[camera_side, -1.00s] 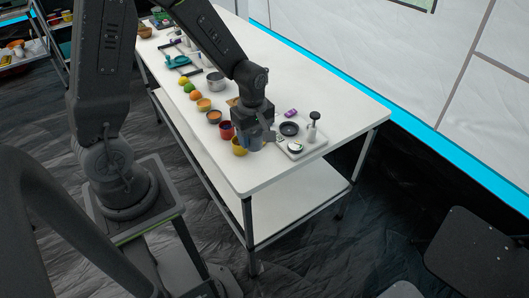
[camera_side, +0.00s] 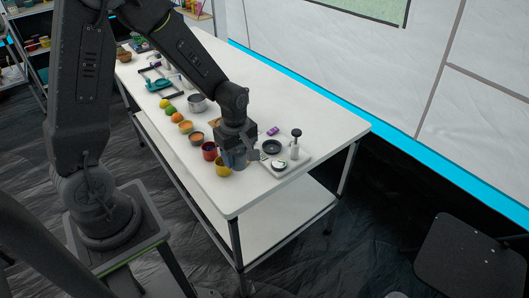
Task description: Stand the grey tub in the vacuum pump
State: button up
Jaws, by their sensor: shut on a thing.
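The vacuum pump (camera_side: 302,158) is a pale tray on the right part of the white table. It carries a dark round dish, a white gauge and an upright black-topped cylinder. My gripper (camera_side: 240,150) points down just left of the pump, above or at the table. It is shut on the grey tub (camera_side: 237,160), a small blue-grey vessel partly hidden by the fingers. The tub is apart from the dark dish. Whether its base touches the table cannot be told.
A yellow cup (camera_side: 222,170) and a red cup (camera_side: 209,151) stand close to the left of my gripper. Bowls, fruit and a steel pot (camera_side: 197,104) stand farther back. A small purple item (camera_side: 272,131) lies behind the pump. The table's right end (camera_side: 335,125) is clear.

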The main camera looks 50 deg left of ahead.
jog(key=w+a, duration=0.3)
jog(key=w, duration=0.5)
jog(key=w+a, duration=0.3)
jog(key=w, duration=0.5)
jog(key=shift+w+f, duration=0.15)
jog(key=shift+f, duration=1.4)
jog(key=shift+w+f, duration=0.1)
jog(key=shift+f, duration=1.45)
jog(key=shift+f, duration=0.6)
jog(key=o, duration=0.4)
jog(key=shift+o, duration=0.2)
jog(key=shift+r, duration=0.1)
notch_tip(320, 180, up, 11)
